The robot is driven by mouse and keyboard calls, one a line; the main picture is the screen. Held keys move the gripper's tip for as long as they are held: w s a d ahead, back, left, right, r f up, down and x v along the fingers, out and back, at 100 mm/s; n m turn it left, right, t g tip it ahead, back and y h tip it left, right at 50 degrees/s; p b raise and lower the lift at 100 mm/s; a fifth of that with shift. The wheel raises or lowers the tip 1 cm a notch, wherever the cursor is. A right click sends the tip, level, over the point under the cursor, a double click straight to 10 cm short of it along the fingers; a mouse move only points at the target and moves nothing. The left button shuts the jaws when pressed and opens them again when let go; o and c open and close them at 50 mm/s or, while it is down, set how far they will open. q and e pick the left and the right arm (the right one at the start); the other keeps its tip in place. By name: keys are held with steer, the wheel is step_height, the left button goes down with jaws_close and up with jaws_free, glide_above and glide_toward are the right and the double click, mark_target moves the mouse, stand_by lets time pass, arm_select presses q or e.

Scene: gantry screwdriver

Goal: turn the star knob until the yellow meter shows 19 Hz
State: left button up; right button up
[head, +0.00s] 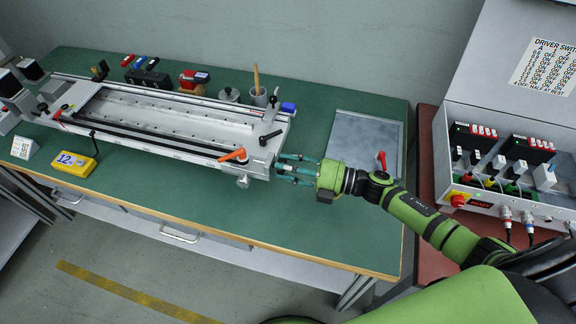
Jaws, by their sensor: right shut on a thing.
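The yellow meter (75,163) lies on the green bench at the left, in front of the gantry. Its display seems to read 12; any further digits are too small to tell. The long silver gantry (262,145) runs across the bench. My right gripper (281,168) is at the gantry's right end, fingers pointing left. It is shut on what appears to be the star knob at that end face, which the fingers mostly hide. My left gripper is not in view.
An orange lever (233,156) and a small metal knob (243,181) sit by the gantry's right end. A grey plate (362,137) lies right of it, with a red-handled lever (381,160). A control box (505,130) stands far right. The bench front is clear.

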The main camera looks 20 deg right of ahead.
steer(key=o, duration=0.9)
steer(key=shift+w+d+r, duration=0.15)
steer(key=shift+w+d, duration=0.05)
steer(key=shift+o, duration=1.1)
steer(key=shift+f, duration=0.2)
steer(key=shift+a, duration=0.1)
steer(key=v, duration=1.2)
